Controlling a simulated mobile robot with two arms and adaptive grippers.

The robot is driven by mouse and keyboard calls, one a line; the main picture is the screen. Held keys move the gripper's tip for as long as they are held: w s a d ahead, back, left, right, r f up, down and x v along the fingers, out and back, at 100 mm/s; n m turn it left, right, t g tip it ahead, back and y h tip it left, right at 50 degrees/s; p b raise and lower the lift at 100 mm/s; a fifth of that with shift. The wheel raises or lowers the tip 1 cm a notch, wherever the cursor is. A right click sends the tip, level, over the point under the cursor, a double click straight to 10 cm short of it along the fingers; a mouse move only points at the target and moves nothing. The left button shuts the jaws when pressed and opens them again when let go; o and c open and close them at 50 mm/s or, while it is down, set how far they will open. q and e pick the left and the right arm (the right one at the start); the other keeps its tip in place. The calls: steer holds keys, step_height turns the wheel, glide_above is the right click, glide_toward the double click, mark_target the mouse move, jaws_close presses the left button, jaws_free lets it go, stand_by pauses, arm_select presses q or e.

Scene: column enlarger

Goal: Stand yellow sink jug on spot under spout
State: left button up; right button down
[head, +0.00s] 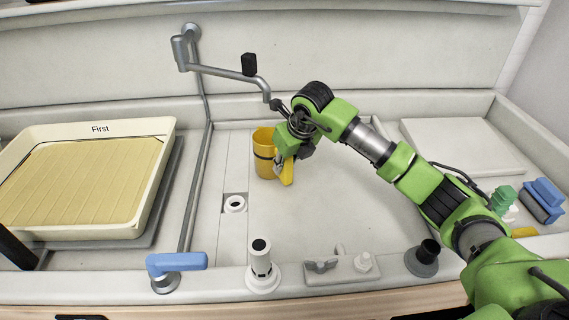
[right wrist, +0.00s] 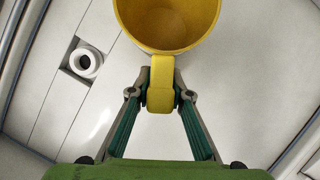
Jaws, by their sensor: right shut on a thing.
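The yellow jug (head: 263,153) stands upright, or nearly so, in the sink below the spout (head: 267,92); I cannot tell whether its base touches the sink floor. It has a dark band around it. My right gripper (head: 285,170) is shut on the jug's handle. In the right wrist view the gripper (right wrist: 160,98) has its fingers on both sides of the handle, and the open mouth of the jug (right wrist: 122,12) shows it empty. No marked spot shows under the jug. My left gripper is not in view.
A white drain ring (head: 234,204) lies in front of the jug, left of it. A cream tray marked "First" (head: 150,127) stands at left. A blue-handled tap (head: 177,262) and a white post (head: 261,258) line the front edge. The sink floor (head: 330,215) is clear.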

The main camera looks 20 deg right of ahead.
steer(key=shift+f, duration=0.1)
steer(key=c, duration=1.8)
jaws_free()
steer(key=shift+s+r+p, duration=0.25)
steer(key=shift+r+p, duration=0.15)
steer(key=shift+r, duration=0.2)
steer(key=shift+p+v, duration=1.15)
steer(key=shift+v, duration=0.85)
steer(key=shift+p+v, duration=0.75)
steer(key=shift+v, duration=0.6)
